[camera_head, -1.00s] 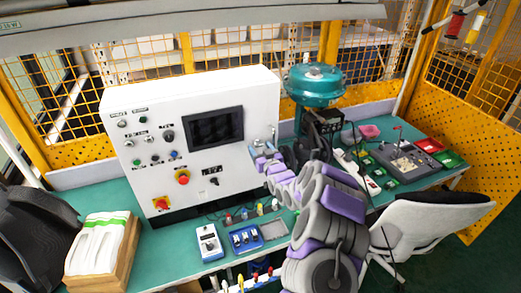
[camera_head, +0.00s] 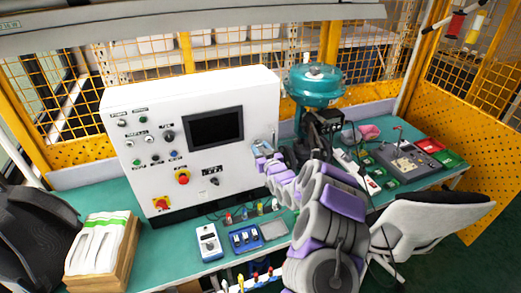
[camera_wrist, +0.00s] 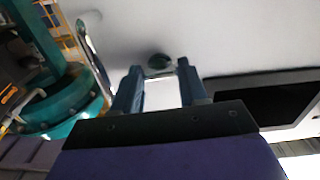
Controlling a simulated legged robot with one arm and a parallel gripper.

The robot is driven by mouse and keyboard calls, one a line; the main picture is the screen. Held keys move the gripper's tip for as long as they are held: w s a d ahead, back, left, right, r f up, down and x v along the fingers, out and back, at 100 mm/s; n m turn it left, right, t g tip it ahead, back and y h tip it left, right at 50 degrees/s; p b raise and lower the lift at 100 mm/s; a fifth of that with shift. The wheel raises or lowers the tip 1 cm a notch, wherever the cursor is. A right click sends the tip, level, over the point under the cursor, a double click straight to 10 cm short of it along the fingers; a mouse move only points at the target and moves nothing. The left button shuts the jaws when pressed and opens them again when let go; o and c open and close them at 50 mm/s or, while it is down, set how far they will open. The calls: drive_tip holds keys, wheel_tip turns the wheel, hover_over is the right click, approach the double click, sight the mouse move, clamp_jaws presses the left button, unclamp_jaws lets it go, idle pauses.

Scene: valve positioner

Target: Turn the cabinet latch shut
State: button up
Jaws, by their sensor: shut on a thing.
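The white control cabinet (camera_head: 240,95) stands upright on the green bench, with a dark screen and several knobs and buttons on its front. The latch shows as a dark rounded piece with a pale metal edge between the fingertips. The fingers stay apart by the latch's width. The latch's exact angle cannot be told, and in the head view my gripper largely hides it.
A teal valve actuator (camera_head: 315,85) stands close to the right of the cabinet. An office chair (camera_head: 430,225) is at the right. Yellow mesh fencing closes the back.

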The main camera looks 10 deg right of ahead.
drive_tip(key=n, duration=0.4)
drive_tip(key=shift+n+b, duration=0.3)
drive_tip(key=shift+b, duration=0.1)
drive_tip(key=n+b, duration=0.2)
drive_tip(key=n, duration=0.1)
drive_tip(key=shift+f+n, duration=0.15)
drive_tip(key=shift+n, duration=0.15)
drive_tip(key=n+b, duration=0.5)
drive_tip(key=b, duration=0.1)
drive_tip(key=shift+f, duration=0.15)
drive_tip(key=n+b, duration=0.4)
drive_tip(key=b, duration=0.1)
drive_tip(key=o, duration=1.1)
drive_tip(key=shift+a, duration=0.1)
drive_tip(key=shift+c, duration=0.2)
drive_tip(key=shift+r, duration=0.25)
drive_tip(key=shift+s, duration=0.1)
